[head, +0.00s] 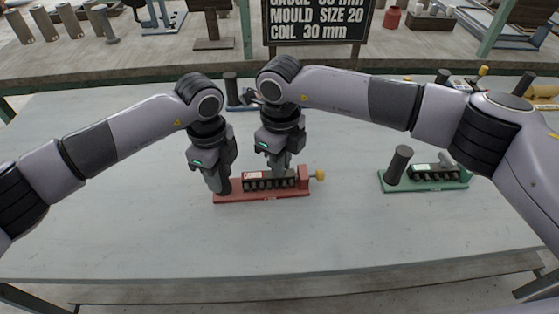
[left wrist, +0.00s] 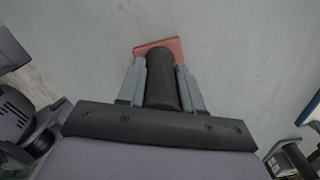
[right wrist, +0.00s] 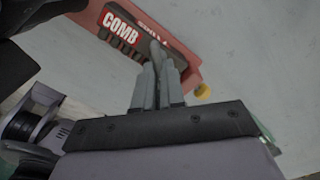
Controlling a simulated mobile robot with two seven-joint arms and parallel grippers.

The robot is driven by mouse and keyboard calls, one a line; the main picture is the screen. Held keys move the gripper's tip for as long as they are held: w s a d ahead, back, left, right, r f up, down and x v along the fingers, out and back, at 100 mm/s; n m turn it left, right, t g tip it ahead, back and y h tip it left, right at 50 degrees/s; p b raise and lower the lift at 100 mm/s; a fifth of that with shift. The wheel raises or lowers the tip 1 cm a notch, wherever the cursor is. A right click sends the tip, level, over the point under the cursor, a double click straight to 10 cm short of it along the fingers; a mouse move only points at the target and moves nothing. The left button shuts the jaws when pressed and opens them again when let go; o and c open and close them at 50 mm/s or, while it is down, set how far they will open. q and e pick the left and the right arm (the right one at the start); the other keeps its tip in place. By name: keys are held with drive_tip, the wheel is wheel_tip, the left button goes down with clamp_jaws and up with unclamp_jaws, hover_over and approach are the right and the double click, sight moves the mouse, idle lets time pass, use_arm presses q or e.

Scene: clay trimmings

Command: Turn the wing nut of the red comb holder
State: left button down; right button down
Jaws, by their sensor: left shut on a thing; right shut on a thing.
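The red comb holder (head: 250,197) lies on the grey table, with a dark upright post at its left end and a dark toothed comb block (head: 256,184) along its top. My left gripper (head: 221,186) is shut around the post (left wrist: 161,80), which shows between its fingers in the left wrist view. My right gripper (head: 281,170) is over the right part of the comb block. In the right wrist view its fingers are closed on the grey wing nut (right wrist: 155,50), whose upper part shows beside the COMB label; the fingers hide the rest.
A yellow knob (head: 319,175) sticks out at the red holder's right end. A green holder (head: 425,184) with its own post stands to the right. A blue holder (head: 238,106) is partly hidden behind my arms.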

drive_tip(key=n, duration=0.3)
drive_tip(key=shift+w+d+n, duration=0.1)
drive_tip(key=shift+w+n, duration=0.05)
drive_tip(key=shift+n, duration=0.15)
drive_tip(key=shift+w+n, duration=0.15)
drive_tip(key=shift+n, duration=1.65)
drive_tip(key=c, duration=1.2)
unclamp_jaws()
wheel_tip(320, 180, up, 12)
drive_tip(key=shift+r, duration=0.1)
